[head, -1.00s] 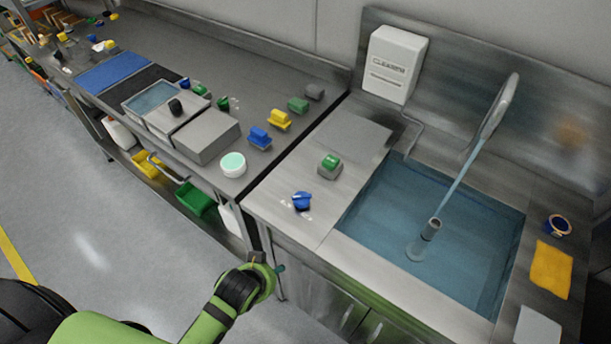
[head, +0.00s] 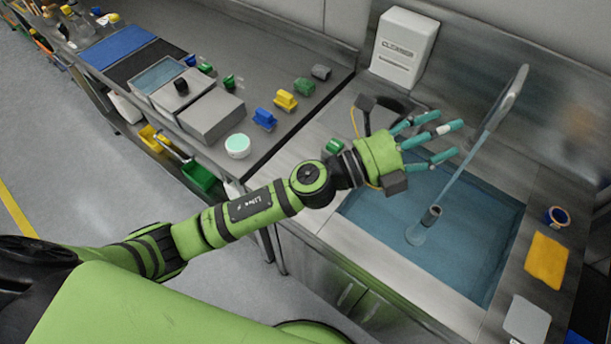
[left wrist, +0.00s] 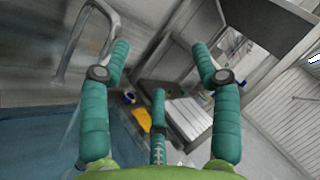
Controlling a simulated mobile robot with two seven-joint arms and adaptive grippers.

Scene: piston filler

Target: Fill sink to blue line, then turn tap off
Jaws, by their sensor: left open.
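The sink (head: 470,250) holds blue-tinted water; no blue line on its wall can be made out. The tap also shows at upper left in the left wrist view (left wrist: 68,45). My left gripper (head: 448,140) is open and empty, its teal fingers spread above the back left of the sink, left of the stream. My left arm hides the blue knob on the counter. My right gripper is out of view.
A white cleaner box (head: 404,48) hangs on the back wall. A green-topped block (head: 333,146) sits close behind my arm. A blue ring (head: 557,216), yellow cloth (head: 546,260) and grey pad (head: 527,320) lie right of the sink. The left counter holds several coloured blocks.

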